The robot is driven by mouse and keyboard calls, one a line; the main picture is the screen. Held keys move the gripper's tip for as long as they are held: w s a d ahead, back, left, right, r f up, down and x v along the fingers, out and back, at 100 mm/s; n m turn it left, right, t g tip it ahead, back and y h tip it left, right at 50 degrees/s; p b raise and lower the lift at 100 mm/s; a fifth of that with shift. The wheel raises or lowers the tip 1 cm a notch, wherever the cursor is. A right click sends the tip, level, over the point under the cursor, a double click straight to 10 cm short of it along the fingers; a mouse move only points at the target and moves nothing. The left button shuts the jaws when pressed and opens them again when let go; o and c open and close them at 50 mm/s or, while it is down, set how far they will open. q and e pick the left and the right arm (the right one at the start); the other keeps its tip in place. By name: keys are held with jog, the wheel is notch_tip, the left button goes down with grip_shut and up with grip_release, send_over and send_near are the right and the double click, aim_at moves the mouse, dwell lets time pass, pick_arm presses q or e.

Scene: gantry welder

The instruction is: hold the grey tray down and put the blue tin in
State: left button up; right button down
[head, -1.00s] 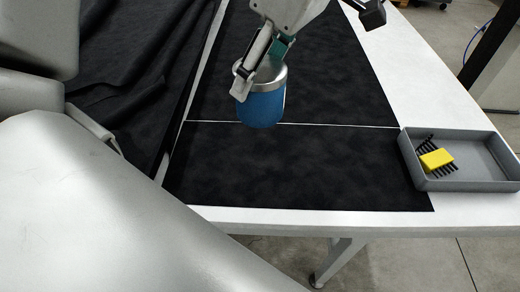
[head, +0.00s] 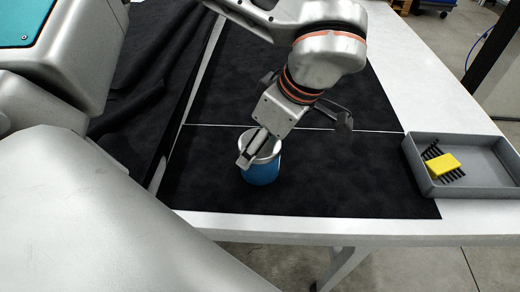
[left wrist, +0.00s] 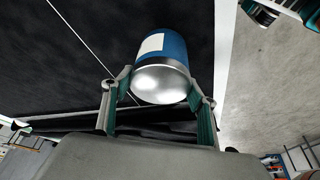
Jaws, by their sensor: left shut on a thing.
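The blue tin (head: 262,173) with a silver rim is over the near dark mat in the head view. My left gripper (head: 258,148) is shut on its top end; whether the tin touches the mat is unclear. In the left wrist view the tin (left wrist: 163,62), with a pale label and silver end, sits between the two fingers of my left gripper (left wrist: 160,95). The grey tray (head: 478,191) stands at the table's right side, apart from the tin. My right gripper is not in view.
A yellow block (head: 442,164) and a black toothed piece (head: 432,152) lie in the tray's left part; its right part is bare. Dark draped cloth (head: 130,120) hangs at the left. The mat between tin and tray is clear. The white table's front edge (head: 330,226) is near.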

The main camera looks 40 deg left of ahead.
pick_arm(q)
jog(key=shift+f, duration=1.1)
jog(key=shift+f, duration=0.15)
jog(key=o, duration=1.5)
jog(key=v, duration=0.7)
jog(key=shift+s+r, duration=0.1)
jog(key=shift+r, duration=0.35)
